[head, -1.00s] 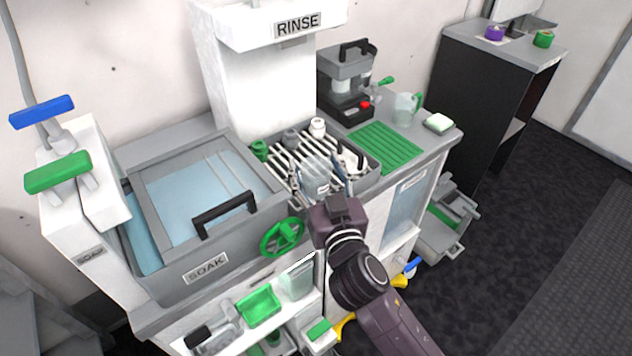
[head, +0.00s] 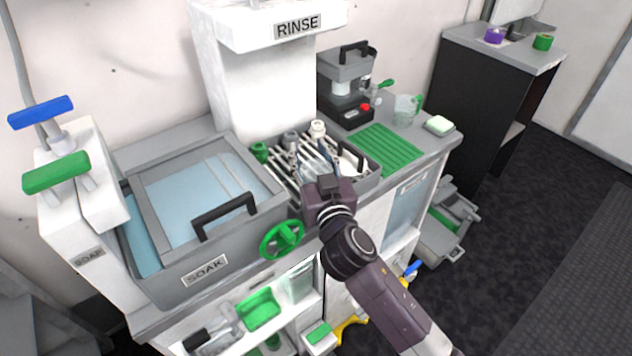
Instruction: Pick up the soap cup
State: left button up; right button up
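My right gripper (head: 309,152) reaches over the slatted rinse rack (head: 370,169), with its two fingers apart. A clear cup (head: 308,171) shows faintly between the fingers, mostly hidden behind my purple wrist. I take it for the soap cup, but no label can be read. I cannot tell whether the fingers touch it or grip it. My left gripper is not in view.
The soak basin (head: 165,285) with a black handle and green wheel (head: 281,240) is left of the rack. A clear jug (head: 407,109), a green mat (head: 385,151) and a coffee-maker-like machine (head: 347,85) stand to the right. Shelves lie below.

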jog(key=c, duration=0.4)
